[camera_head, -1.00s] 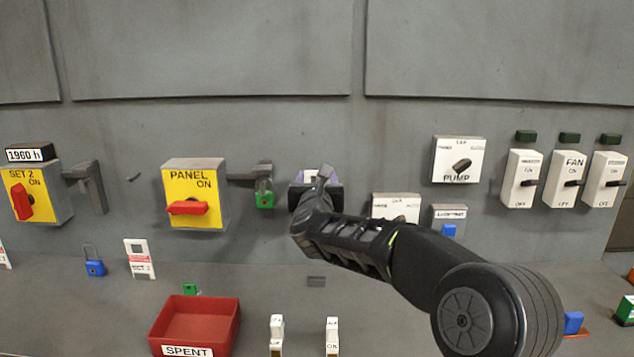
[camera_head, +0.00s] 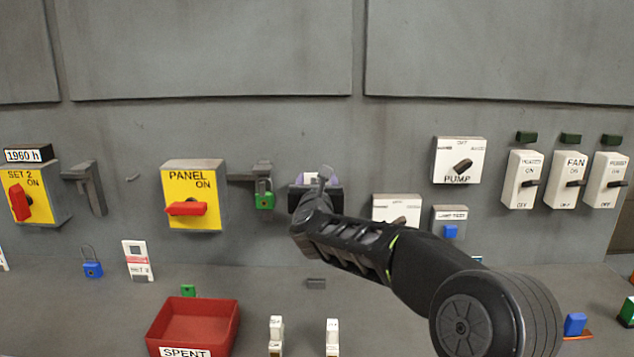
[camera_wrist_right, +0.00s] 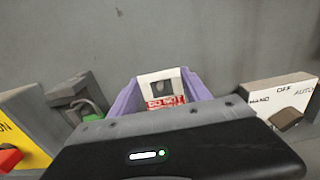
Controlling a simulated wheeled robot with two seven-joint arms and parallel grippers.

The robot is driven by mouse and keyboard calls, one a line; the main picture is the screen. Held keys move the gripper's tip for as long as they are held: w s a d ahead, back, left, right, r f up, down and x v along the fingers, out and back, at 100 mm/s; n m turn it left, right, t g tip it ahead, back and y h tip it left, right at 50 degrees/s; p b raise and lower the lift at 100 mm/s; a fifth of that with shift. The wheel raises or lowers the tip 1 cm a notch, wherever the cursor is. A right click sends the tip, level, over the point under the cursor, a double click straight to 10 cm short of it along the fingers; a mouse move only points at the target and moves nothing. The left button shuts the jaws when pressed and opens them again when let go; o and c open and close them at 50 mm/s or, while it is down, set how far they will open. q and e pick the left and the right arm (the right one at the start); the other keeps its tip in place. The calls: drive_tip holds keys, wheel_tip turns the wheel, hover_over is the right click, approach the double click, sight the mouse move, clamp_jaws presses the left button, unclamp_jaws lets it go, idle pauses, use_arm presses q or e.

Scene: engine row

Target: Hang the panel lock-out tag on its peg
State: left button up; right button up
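A white tag with a red "DO NOT" band (camera_wrist_right: 165,101) and a dark window shows in the right wrist view, between the purple fingers of my right gripper (camera_wrist_right: 163,92). The fingers meet both its side edges; its lower part is hidden. In the head view my right gripper (camera_head: 318,182) is at the wall, right of the yellow PANEL switch (camera_head: 192,195), and hides the tag. I see no peg there; whether one is in the tag's window I cannot tell. A small grey peg (camera_head: 133,178) shows left of the PANEL switch. My left gripper is out of view.
A grey hasp (camera_head: 250,179) with a green padlock (camera_head: 264,200) sits between the PANEL switch and my gripper. The PUMP switch (camera_head: 459,160) is to the right. Below are a red SPENT bin (camera_head: 195,322), another tag (camera_head: 138,261) and a blue padlock (camera_head: 92,269).

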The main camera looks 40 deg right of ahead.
drive_tip(key=o, duration=0.5)
drive_tip(key=b+v, duration=0.2)
drive_tip(key=v, duration=0.4)
drive_tip(key=shift+s+a, duration=0.2)
drive_tip(key=shift+s, duration=0.05)
drive_tip(key=shift+s+a, duration=0.35)
drive_tip(key=shift+s, duration=0.1)
